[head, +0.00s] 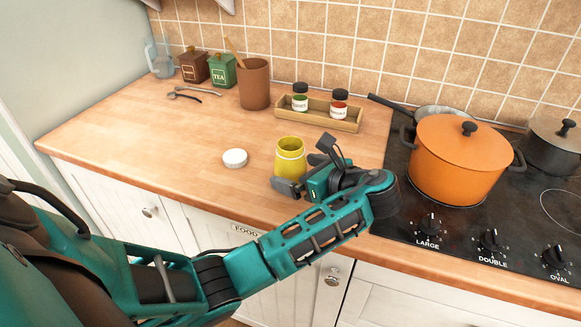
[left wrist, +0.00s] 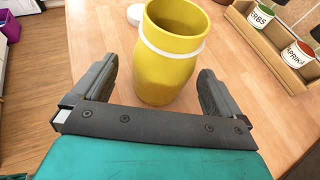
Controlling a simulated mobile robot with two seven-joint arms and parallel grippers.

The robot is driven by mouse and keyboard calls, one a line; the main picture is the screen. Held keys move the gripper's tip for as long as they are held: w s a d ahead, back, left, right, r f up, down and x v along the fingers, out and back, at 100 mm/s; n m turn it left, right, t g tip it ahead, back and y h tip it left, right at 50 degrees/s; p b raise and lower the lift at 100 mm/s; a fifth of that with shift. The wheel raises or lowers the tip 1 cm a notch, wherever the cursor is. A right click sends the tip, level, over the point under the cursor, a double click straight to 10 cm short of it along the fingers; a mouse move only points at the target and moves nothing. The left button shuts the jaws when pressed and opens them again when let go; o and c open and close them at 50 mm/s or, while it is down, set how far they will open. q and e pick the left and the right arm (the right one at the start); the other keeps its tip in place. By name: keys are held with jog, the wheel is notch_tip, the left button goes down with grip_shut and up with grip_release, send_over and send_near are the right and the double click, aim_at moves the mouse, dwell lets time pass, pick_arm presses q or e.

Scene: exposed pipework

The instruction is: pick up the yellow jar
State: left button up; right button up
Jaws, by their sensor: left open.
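The yellow jar (head: 290,156) stands upright and lidless on the wooden counter, with a pale band near its rim. It also shows in the left wrist view (left wrist: 165,70). My left gripper (head: 298,180) is right by the jar on the counter's front part. In the left wrist view the left gripper (left wrist: 150,85) is open, with one finger on each side of the jar and gaps visible between them. A round white lid (head: 235,158) lies on the counter left of the jar. My right gripper does not show.
A wooden tray (head: 316,122) with two spice jars stands behind the jar. A brown pot (head: 254,84) holding a utensil is farther back. The stove with an orange pot (head: 458,165) is to the right. The counter's left part (head: 130,135) is clear.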

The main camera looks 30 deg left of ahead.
aim_at(288, 168)
pick_arm(q)
jog(key=x, duration=0.4)
jog(key=shift+w+a+f, duration=0.15)
jog(key=shift+f, duration=0.05)
jog(key=shift+c, duration=0.2)
jog(key=c, duration=1.1)
jog(key=shift+r, duration=0.1)
